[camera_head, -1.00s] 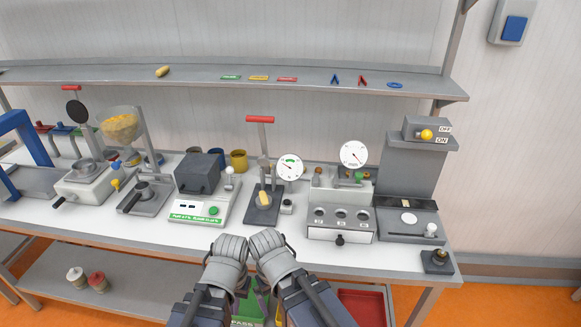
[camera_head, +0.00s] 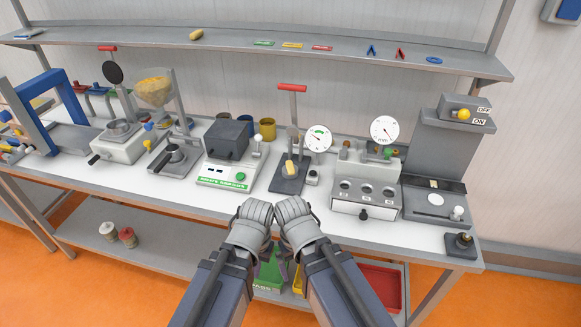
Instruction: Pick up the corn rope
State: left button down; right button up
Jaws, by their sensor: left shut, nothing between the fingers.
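Two yellow, corn-coloured pieces are in view, and I cannot tell for sure which is the corn rope. One yellow piece (camera_head: 196,34) lies on the upper shelf, left of centre. Another short yellow piece (camera_head: 291,167) sits in the dark press with the red handle on the bench. My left gripper (camera_head: 254,218) is shut and empty, in front of the bench's front edge. My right gripper (camera_head: 293,215) is close beside it; its fingers are hidden behind the wrist. Both grippers are apart from the yellow pieces.
The bench (camera_head: 315,210) is crowded with machines: a blue frame (camera_head: 67,95), a hopper of yellow grains (camera_head: 154,88), a grey box machine (camera_head: 227,140) and dial gauges (camera_head: 319,138). Coloured tags and clips lie on the upper shelf (camera_head: 350,58). Spools (camera_head: 127,236) stand on the lower shelf.

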aim_at(290, 169)
jog(key=i+j, duration=0.1)
jog(key=j, duration=0.55)
jog(key=i+j+z, duration=0.15)
jog(key=j+z, duration=0.15)
jog(key=z, duration=1.35)
